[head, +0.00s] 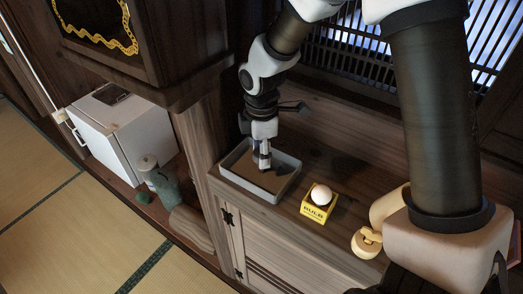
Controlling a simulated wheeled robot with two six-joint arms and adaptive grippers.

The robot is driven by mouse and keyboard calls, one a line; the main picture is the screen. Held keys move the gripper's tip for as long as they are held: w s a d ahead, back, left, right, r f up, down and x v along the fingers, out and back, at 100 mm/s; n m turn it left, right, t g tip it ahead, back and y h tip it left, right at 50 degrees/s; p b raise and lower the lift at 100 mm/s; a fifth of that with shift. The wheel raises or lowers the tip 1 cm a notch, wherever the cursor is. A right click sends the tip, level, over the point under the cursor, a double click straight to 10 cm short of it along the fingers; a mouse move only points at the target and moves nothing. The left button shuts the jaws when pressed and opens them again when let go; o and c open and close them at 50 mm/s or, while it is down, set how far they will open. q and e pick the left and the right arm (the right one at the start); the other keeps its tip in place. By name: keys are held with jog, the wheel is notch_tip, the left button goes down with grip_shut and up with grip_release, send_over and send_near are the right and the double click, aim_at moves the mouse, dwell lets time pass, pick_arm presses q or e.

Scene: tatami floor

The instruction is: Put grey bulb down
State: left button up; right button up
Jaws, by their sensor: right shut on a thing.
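My right gripper (263,163) reaches down into a grey tray (233,180) with a brown bottom. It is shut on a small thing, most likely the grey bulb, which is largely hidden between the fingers. I cannot tell whether that thing touches the tray's bottom. A yellow box marked BULB (315,212) stands to the right of the tray, with a pale round bulb (321,194) in its top. My left gripper is not in view.
The tray and box stand on a wooden cabinet top (290,210). A pale yellow rounded object (366,243) sits at its right front. A white box-like cabinet (130,134) and a teal jar (159,183) stand at the left. Cabinet top between tray and box is clear.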

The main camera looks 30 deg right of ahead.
jog(key=shift+w+f, duration=0.1)
jog(key=shift+f, duration=0.1)
jog(key=o, duration=0.8)
jog(key=shift+w+a, duration=0.1)
jog(key=shift+w, duration=0.05)
jog(key=shift+o, duration=0.2)
jog(key=shift+r, duration=0.15)
notch_tip(320, 180, up, 12)
jog(key=shift+r, duration=0.25)
jog(key=shift+f, duration=0.1)
